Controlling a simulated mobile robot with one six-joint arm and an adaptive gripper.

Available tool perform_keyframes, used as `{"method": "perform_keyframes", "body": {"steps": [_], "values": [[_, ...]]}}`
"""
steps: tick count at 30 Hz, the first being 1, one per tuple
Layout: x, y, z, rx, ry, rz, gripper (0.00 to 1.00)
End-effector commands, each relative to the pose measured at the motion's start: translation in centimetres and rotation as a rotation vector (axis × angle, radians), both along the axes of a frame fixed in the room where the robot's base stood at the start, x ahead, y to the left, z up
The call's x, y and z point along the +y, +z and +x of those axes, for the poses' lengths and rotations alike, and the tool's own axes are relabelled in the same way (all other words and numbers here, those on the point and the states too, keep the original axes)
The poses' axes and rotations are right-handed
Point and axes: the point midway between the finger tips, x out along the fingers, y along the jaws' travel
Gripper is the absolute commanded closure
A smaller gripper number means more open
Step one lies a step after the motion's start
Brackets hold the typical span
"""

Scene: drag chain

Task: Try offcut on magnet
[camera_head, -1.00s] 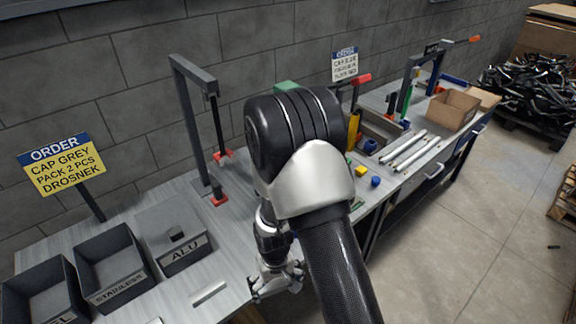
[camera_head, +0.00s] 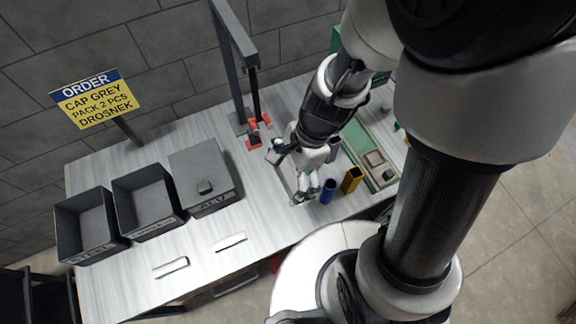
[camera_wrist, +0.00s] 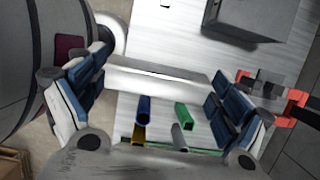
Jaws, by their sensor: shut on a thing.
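My gripper (camera_head: 289,172) is shut on a silver-grey offcut (camera_wrist: 157,76). The bar spans between the two finger pads in the wrist view; in the head view it is mostly hidden by the gripper. The magnet (camera_head: 257,131), a dark piece with red parts, hangs at the lower end of a rod from a dark grey gantry (camera_head: 235,42). It stands just behind and left of my gripper in the head view, and its red parts show at the right of the wrist view (camera_wrist: 299,104). No contact between offcut and magnet is visible.
Two offcuts (camera_head: 171,267) (camera_head: 231,243) lie in front. Blue (camera_head: 328,191) and yellow (camera_head: 352,180) tubes stand right of my gripper.

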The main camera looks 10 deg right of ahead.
Motion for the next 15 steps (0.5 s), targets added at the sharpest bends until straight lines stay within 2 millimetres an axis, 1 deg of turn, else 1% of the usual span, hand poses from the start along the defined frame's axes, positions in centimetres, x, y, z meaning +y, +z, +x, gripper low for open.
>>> {"method": "perform_keyframes", "body": {"steps": [8, 15], "values": [[0.1, 0.0, 0.3, -0.002, 0.004, 0.0, 0.36], [0.6, 0.1, 1.9, -0.002, 0.006, 0.0, 0.36]]}}
